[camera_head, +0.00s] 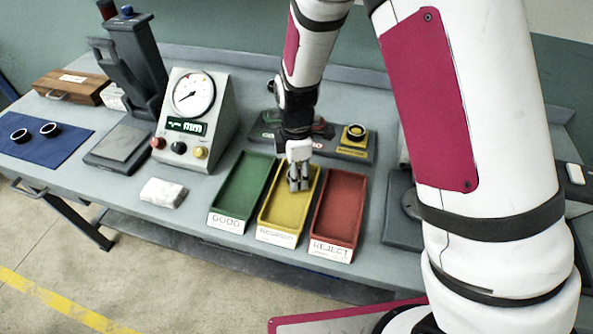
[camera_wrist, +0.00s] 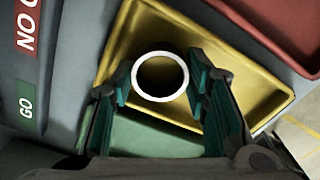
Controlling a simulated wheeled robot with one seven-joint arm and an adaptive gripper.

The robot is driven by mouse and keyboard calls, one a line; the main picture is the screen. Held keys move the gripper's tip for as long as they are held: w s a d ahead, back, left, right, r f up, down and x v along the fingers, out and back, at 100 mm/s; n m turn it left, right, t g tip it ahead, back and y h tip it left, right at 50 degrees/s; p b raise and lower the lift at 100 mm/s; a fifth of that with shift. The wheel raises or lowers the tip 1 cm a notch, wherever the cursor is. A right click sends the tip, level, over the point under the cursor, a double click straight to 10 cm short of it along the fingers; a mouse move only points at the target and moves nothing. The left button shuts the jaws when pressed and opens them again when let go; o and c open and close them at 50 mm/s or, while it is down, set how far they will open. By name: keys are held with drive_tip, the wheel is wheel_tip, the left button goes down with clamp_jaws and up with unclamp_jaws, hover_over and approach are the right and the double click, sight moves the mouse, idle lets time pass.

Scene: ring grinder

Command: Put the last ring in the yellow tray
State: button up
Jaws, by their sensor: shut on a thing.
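The yellow tray (camera_head: 279,218) sits between a green tray (camera_head: 243,186) and a red tray (camera_head: 341,205) on the bench. My gripper (camera_head: 299,182) points down over the middle of the yellow tray, with its fingertips low inside the tray's outline. In the wrist view my gripper (camera_wrist: 158,78) is shut on a ring (camera_wrist: 160,98), with one finger on each side. The ring has a bright rim and a dark inside. The yellow tray (camera_wrist: 240,95) lies behind it. I cannot tell whether the ring touches the tray floor.
Two dark rings (camera_head: 49,130) lie on a blue mat (camera_head: 45,142) at the left. A gauge with a dial (camera_head: 193,94) stands left of the trays. A fixture with a yellow block (camera_head: 353,142) lies behind them.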

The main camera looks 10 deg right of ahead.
drive_tip(key=shift+f, duration=0.2)
drive_tip(key=o, duration=1)
drive_tip(key=shift+c, duration=0.2)
drive_tip(key=s+d+r+m+t, duration=0.1)
drive_tip(key=s+d+r+m, duration=0.1)
drive_tip(key=r, duration=0.8)
drive_tip(key=s+d+r+m, duration=0.2)
drive_tip(key=r+m, duration=0.1)
drive_tip(key=r, duration=0.7)
drive_tip(key=s+d+r+m+t, duration=0.2)
drive_tip(key=s+d+r+m, duration=0.2)
drive_tip(key=s+m, duration=0.3)
drive_tip(key=s+d+r+m+t, duration=0.2)
drive_tip(key=s+d+r+m, duration=0.3)
drive_tip(key=s+m, duration=0.2)
drive_tip(key=s+b, duration=0.1)
drive_tip(key=s, duration=0.1)
drive_tip(key=shift+s+d, duration=0.4)
